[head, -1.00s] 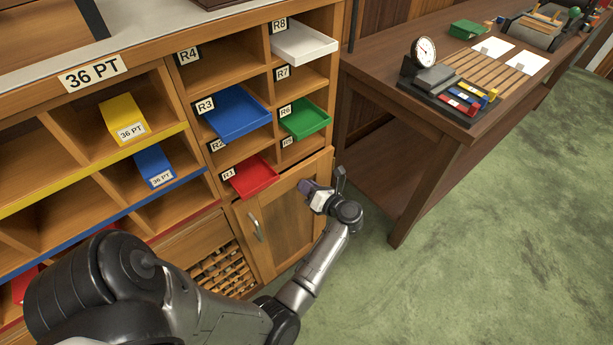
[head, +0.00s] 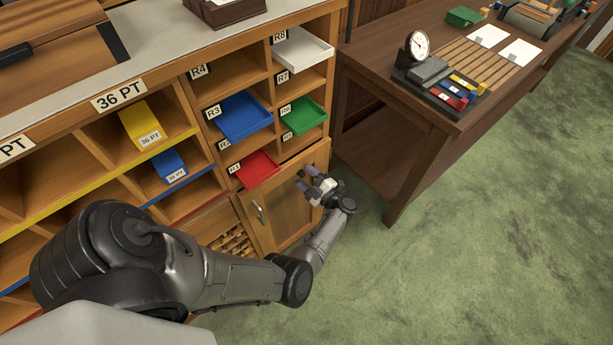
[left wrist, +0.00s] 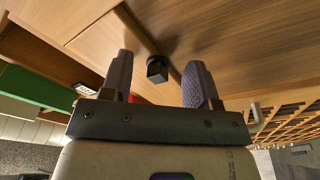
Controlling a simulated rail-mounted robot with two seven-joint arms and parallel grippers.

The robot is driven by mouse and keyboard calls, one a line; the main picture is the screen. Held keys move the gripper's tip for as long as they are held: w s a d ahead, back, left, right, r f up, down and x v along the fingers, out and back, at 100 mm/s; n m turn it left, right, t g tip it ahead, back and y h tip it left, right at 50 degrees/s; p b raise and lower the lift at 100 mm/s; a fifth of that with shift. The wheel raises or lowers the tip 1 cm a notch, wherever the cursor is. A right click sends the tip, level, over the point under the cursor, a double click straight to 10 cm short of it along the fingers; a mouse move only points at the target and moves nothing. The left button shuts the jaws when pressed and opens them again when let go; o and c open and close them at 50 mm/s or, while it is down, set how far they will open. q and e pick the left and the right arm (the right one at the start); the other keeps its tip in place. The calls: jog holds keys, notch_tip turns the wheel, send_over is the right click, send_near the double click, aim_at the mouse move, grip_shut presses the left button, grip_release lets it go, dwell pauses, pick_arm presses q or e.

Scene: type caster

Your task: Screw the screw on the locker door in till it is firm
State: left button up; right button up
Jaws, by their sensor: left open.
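The wooden locker door (head: 284,222) is closed, low in the cabinet under the red tray. In the left wrist view a small dark blocky head (left wrist: 157,69), apparently the screw, stands out from the wood. My left gripper (head: 305,180) is open by the door's upper right part, fingers toward the door. In the left wrist view its two fingers (left wrist: 160,78) lie on either side of the dark head in the picture, with gaps visible. I cannot tell how deep the head lies between them. The screw's shank is hidden. My right gripper is not in view.
A red tray (head: 256,169) and a green tray (head: 303,116) stick out of the compartments above the door. The door's metal handle (head: 258,213) is at its left. A dark wooden table (head: 405,112) stands to the right. Green floor (head: 480,220) between is clear.

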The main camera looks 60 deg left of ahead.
pick_arm(q)
jog(key=shift+d, duration=0.1)
jog(key=b+v, duration=0.1)
jog(key=v, duration=1.2)
jog(key=shift+d, duration=0.3)
jog(key=shift+w, duration=0.1)
jog(key=shift+c, duration=0.4)
